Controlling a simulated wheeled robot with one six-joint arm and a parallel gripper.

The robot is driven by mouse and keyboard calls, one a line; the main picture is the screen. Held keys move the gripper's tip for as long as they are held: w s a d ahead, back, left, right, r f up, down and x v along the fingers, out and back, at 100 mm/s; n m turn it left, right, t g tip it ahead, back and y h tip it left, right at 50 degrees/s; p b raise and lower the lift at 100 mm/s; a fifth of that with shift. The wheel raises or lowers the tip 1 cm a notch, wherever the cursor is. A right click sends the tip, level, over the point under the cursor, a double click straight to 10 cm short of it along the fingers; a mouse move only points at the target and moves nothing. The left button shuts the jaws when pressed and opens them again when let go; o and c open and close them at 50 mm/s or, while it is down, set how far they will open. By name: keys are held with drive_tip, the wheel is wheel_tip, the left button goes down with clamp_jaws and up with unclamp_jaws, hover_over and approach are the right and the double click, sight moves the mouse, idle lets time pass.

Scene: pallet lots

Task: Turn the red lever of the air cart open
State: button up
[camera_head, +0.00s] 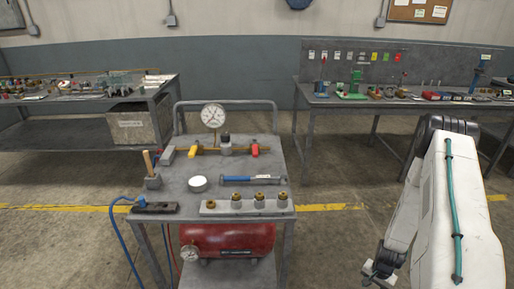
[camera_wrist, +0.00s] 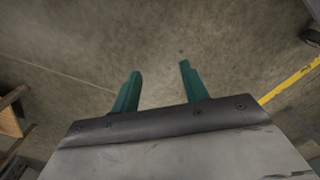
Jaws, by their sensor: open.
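The air cart (camera_head: 220,172) is a grey metal table on legs, left of centre in the head view. A pipe assembly with a gauge (camera_head: 213,116) runs across its back. The exact lever angle is too small to tell. My gripper (camera_head: 380,270) hangs low to the right of the cart, well apart from it. In the wrist view its two green fingers (camera_wrist: 160,70) are spread and empty above bare floor.
The cart top also holds a white round cap (camera_head: 198,183), a blue-handled tool (camera_head: 245,180) and a block with several brass fittings (camera_head: 245,206). A red tank (camera_head: 228,241) sits below. Cluttered benches stand behind. Floor between cart and arm is clear.

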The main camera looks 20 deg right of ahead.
drive_tip(key=shift+s+f, duration=0.15)
drive_tip(key=shift+f, duration=0.1)
drive_tip(key=shift+r, duration=0.1)
drive_tip(key=shift+c, duration=0.2)
